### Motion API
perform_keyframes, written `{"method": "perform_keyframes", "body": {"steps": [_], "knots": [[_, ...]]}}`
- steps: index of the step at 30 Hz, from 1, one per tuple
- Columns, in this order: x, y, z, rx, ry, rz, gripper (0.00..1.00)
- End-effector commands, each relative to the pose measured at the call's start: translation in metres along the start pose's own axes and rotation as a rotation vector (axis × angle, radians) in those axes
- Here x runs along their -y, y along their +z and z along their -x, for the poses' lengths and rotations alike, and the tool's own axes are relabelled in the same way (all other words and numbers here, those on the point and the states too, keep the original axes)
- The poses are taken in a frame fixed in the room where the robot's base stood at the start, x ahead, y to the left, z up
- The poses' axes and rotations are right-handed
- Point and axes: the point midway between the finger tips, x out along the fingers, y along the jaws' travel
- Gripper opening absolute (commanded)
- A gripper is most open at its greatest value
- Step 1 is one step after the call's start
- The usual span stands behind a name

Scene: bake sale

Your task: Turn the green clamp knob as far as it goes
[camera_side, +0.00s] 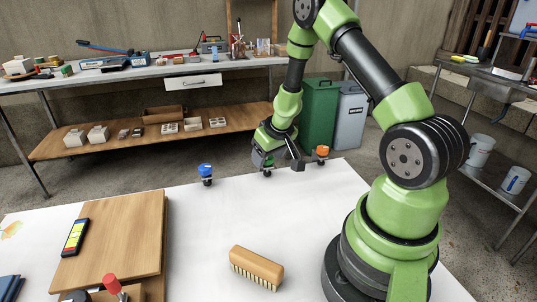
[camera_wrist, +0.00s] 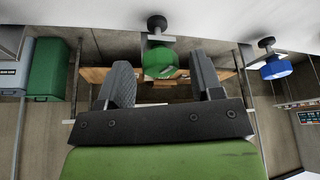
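The green clamp knob (camera_wrist: 160,63) sits on a dark stem at the table edge in the wrist view. It shows between the fingertips of my gripper (camera_wrist: 163,72), with a gap on each side. My gripper is open and holds nothing. How far the knob reaches in between the fingers is hard to tell. In the side view my gripper (camera_side: 284,155) is low at the far edge of the white table, and the green knob (camera_side: 268,161) is partly hidden beside it.
A blue knob (camera_side: 206,170) stands to the left and an orange knob (camera_side: 322,152) to the right on the same edge. A wooden brush (camera_side: 256,266) and a wooden board (camera_side: 115,235) lie on the white table (camera_side: 205,225). The middle of the table is clear.

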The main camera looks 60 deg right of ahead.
Motion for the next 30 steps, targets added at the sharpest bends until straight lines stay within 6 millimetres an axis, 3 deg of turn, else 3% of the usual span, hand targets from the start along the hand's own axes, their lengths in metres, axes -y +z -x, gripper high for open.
{"method": "perform_keyframes", "body": {"steps": [11, 30], "knots": [[0.0001, 0.0004, 0.0001, 0.001, -0.015, 0.037, 0.6], [-0.0016, -0.0002, -0.0001, 0.0, -0.13, 0.314, 0.6]]}}
